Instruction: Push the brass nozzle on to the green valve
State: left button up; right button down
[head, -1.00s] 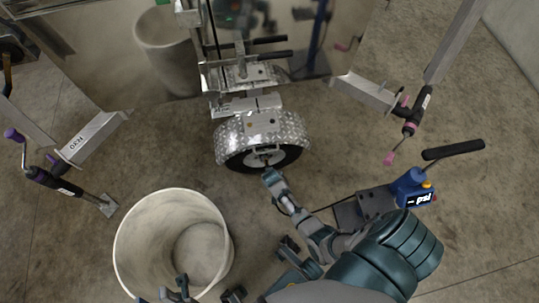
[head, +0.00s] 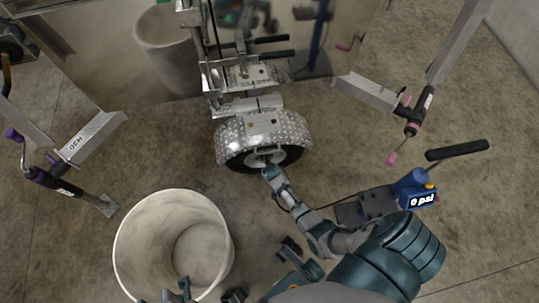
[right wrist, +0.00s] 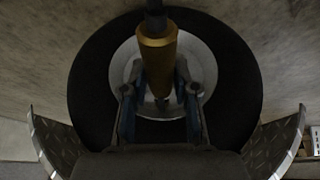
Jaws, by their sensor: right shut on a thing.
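My right gripper (head: 268,173) is at the wheel (head: 262,158) under the silver tread-plate fender in the head view. In the right wrist view my right gripper (right wrist: 160,95) is shut on the brass nozzle (right wrist: 157,58), with a dark hose end at its top. The nozzle is in front of the pale wheel hub. The green valve is not visible, so I cannot see its contact with the nozzle. A part that looks like my left gripper (head: 178,291) shows at the bottom edge, over the bucket; its jaws are unclear.
The blue pump (head: 412,190) with a black handle stands on the right; its display reads "0 psi". A large white bucket (head: 120,245) stands at lower left. Trailer legs with cranks stand at left (head: 92,138) and right (head: 362,92). Floor is clear between bucket and wheel.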

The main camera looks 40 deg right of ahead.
jog(key=c, duration=0.8)
grip_release()
jog(key=shift+w, duration=0.1)
jog(key=v, duration=1.2)
jog(key=shift+f, duration=0.1)
